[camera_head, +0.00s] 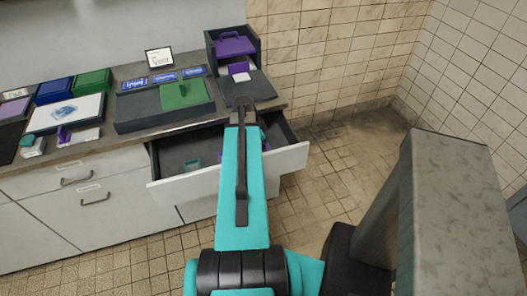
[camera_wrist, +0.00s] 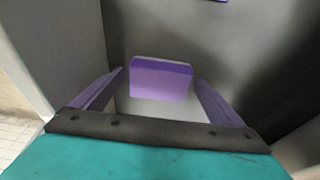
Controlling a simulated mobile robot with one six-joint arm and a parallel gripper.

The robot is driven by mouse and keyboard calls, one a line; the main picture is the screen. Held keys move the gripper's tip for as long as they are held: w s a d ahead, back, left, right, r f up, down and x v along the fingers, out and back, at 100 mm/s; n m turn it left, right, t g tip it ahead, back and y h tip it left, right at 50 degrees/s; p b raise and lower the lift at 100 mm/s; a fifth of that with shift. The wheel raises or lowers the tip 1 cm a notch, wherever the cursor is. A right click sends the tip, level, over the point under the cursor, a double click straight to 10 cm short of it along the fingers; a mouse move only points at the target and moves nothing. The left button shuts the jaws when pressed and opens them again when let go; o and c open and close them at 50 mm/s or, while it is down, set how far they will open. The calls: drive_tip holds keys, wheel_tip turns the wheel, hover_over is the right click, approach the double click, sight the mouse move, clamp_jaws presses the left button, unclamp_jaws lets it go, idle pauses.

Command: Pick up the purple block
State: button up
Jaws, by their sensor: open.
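The purple block (camera_wrist: 160,80) shows in the middle of the wrist view, with a darker top edge and a lighter front face. A pale patch lies around its lower part. My gripper (camera_wrist: 160,92) is open, with one purple finger on each side of the block and visible gaps between. I cannot tell how deep the fingers reach beside it. In the head view my arm hides most of the gripper, which is at the open drawer (camera_head: 170,160). A small purple patch shows beside the arm there; I cannot tell whether it is block or finger.
A teal piece (camera_head: 192,164) lies in the drawer. The drawer's pale front wall (camera_head: 285,160) stands close by the arm.

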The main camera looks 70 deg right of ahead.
drive_tip(key=shift+c, duration=0.4)
drive_tip(key=c, duration=1.1)
drive_tip(key=shift+r, duration=0.2)
drive_tip(key=shift+r+b, duration=0.9)
drive_tip(key=shift+r, duration=3.95)
